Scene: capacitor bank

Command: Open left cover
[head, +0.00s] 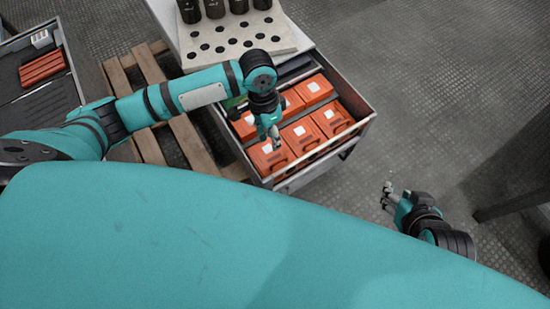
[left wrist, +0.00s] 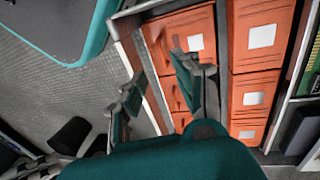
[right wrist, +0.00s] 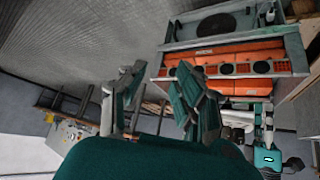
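The capacitor bank is an open metal box (head: 352,133) holding several orange units (head: 299,132) with white labels. I cannot tell which part is the left cover. My left gripper (head: 274,141) points down over the front row of units. In the left wrist view its fingers (left wrist: 156,69) are spread and empty, one in front of an orange unit (left wrist: 182,60), the other outside the box wall (left wrist: 150,88). My right gripper (head: 387,197) is open and empty, apart from the box at its front right. The box also shows in the right wrist view (right wrist: 285,46), beyond the spread fingers (right wrist: 160,67).
A white perforated panel (head: 290,38) with black cylinders (head: 214,8) stands behind the box. A wooden pallet (head: 150,65) lies left of it. A dark tray (head: 48,101) with orange pieces is at far left.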

